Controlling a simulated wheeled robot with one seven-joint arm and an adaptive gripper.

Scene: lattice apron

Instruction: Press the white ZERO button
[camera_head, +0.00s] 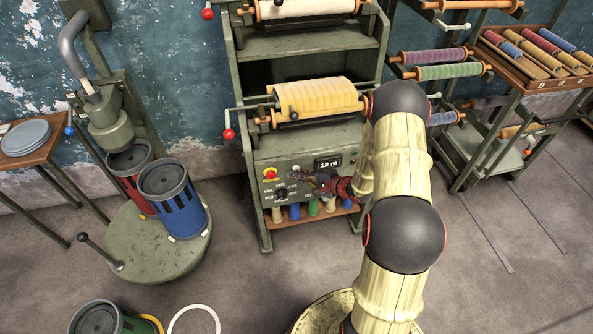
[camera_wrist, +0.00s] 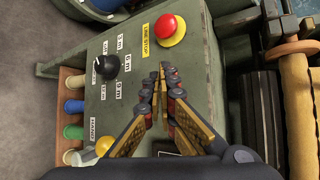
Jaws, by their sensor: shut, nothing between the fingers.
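The grey-green control panel (camera_head: 262,160) is on the front of the machine at the centre of the head view. A small pale spot (camera_head: 295,167) between its red stop button and the display may be the white ZERO button; I cannot read a label there. In the wrist view no white button is clearly visible, and the fingers cover part of the panel. My gripper (camera_head: 302,176) is in front of the panel. In the wrist view its fingertips (camera_wrist: 161,72) are together and empty, pointing towards the panel below the red button. I cannot tell whether they touch it.
The display (camera_head: 328,163) reads about 12 m. A yellow roll (camera_head: 315,98) is above; coloured spools (camera_wrist: 74,106) sit below.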

